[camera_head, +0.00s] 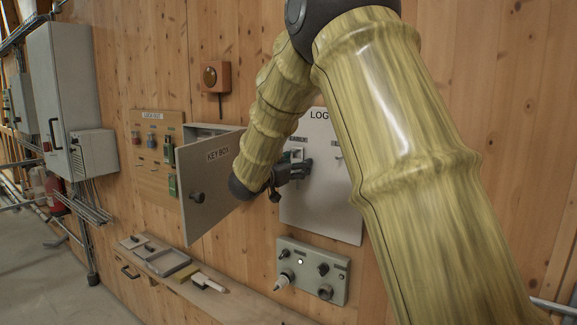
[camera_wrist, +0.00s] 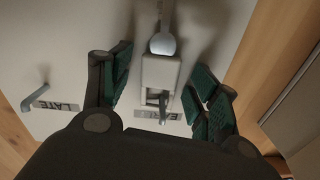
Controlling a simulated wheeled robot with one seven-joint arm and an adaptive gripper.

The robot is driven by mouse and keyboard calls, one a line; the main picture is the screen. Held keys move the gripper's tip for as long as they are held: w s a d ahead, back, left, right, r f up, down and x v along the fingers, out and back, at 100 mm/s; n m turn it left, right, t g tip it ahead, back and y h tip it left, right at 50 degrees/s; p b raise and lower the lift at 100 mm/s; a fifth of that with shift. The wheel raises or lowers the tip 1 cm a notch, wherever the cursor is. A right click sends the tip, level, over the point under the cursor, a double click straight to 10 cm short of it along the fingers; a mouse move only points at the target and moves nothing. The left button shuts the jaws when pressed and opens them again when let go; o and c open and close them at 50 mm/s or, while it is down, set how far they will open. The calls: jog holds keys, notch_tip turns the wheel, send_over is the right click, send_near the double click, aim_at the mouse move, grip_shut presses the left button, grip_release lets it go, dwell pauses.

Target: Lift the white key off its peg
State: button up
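The white key (camera_wrist: 160,70) hangs on the peg (camera_wrist: 163,106) by the label that seems to read EARLY, on the white log board (camera_head: 320,210). In the wrist view it has a pale rectangular head around the peg and a rounded grey part above it. My gripper (camera_wrist: 163,82) is open, with one dark green-padded finger on each side of the key and a gap on both sides. In the head view my gripper (camera_head: 293,172) is at the log board, and my arm hides part of the board.
An empty peg (camera_wrist: 36,100) stands by the LATE label. The open KEY BOX door (camera_head: 205,185) stands out just left of my gripper. A grey control panel (camera_head: 313,270) is below the board, and a wooden ledge (camera_head: 240,300) with trays runs below left.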

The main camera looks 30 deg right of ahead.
aim_at(294, 159)
jog(key=shift+s+r, duration=0.2)
jog(key=shift+s, duration=0.2)
jog(key=shift+w+a+f, duration=0.1)
jog(key=shift+w+f, duration=0.25)
jog(key=shift+w, duration=0.25)
jog(key=shift+w+a+f, duration=0.1)
jog(key=shift+w+f, duration=0.2)
jog(key=shift+w, duration=0.25)
jog(key=c, duration=0.6)
jog(key=shift+c, duration=1.4)
jog(key=shift+s+d+r, duration=0.2)
jog(key=shift+s+r, duration=0.1)
jog(key=shift+s, duration=0.25)
jog(key=shift+c, duration=1.1)
jog(key=shift+w+a+r, duration=0.1)
jog(key=shift+w+r, duration=0.1)
jog(key=shift+r, duration=0.4)
jog(key=shift+r, duration=0.1)
jog(key=shift+a, duration=0.15)
jog(key=shift+v, duration=2.45)
